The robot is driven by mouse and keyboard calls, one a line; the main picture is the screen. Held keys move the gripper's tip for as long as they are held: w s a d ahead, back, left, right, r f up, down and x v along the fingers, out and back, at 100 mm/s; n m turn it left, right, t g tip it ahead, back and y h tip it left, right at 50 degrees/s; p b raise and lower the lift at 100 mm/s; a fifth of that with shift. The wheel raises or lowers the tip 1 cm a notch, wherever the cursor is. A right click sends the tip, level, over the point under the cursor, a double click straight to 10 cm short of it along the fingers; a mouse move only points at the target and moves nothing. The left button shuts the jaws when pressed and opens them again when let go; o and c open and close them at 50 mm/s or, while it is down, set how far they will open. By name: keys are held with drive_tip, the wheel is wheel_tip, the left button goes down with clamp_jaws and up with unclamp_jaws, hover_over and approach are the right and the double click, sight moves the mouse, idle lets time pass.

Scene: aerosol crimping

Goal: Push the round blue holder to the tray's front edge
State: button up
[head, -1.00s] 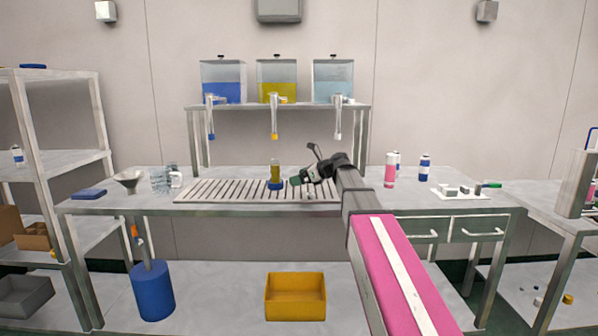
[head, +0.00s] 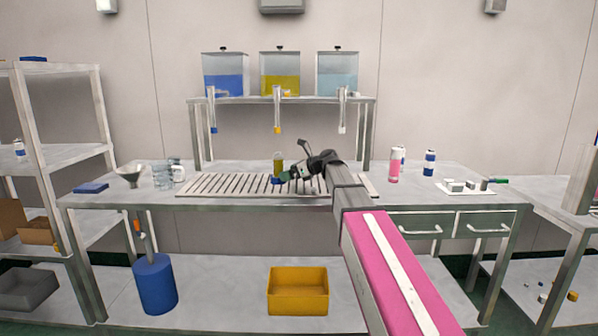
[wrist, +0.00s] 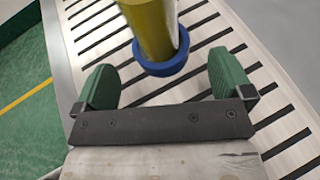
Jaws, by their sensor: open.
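The round blue holder (wrist: 162,67) stands on the slatted tray (wrist: 60,30) with a yellow tube upright in it. In the wrist view it is ahead of and between the two green fingers of my gripper (wrist: 165,72). The fingers are open, with a gap on both sides of the holder. In the head view my gripper (head: 284,178) reaches in from the right and partly hides the blue holder; the yellow tube (head: 278,164) rises behind it. The tray's front edge (head: 240,196) runs along the bench front.
Nozzles hang from blue, yellow and pale tanks (head: 336,73) above the tray. The tray's left half is clear.

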drive_tip(key=shift+x, duration=2.5)
drive_tip(key=c, duration=1)
